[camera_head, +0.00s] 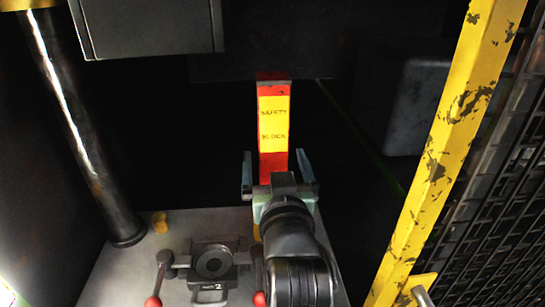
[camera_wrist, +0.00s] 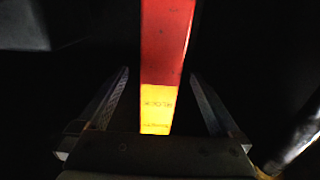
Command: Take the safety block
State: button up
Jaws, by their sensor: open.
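The safety block (camera_head: 274,118) is an upright red and yellow bar with "SAFETY BLOCK" lettering, standing under the dark press part. Its lower end is hidden behind my gripper in the head view. My gripper (camera_head: 280,172) is open, with one finger to each side of the block's lower part in the picture. In the wrist view the block (camera_wrist: 166,60) runs down the middle between the two spread fingers of my gripper (camera_wrist: 160,110). There are dark gaps on both sides, and I see no finger touching it.
A grey plate (camera_head: 130,272) at the bottom carries a fixture (camera_head: 212,262) marked 2 and red-knobbed levers. A metal column (camera_head: 85,130) stands at left. A yellow post (camera_head: 445,140) and black mesh (camera_head: 505,200) bound the right. A grey box (camera_head: 148,28) hangs at upper left.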

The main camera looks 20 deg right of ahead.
jog(key=x, duration=0.1)
jog(key=p+x, duration=0.1)
jog(key=x, duration=0.1)
jog(key=shift+w+r+p, duration=0.2)
jog(key=shift+r+p, duration=0.1)
jog(key=shift+p, duration=0.05)
jog(key=shift+w+d+f, duration=0.15)
jog(key=shift+w, duration=0.25)
grip_shut()
jog(key=shift+r, duration=0.25)
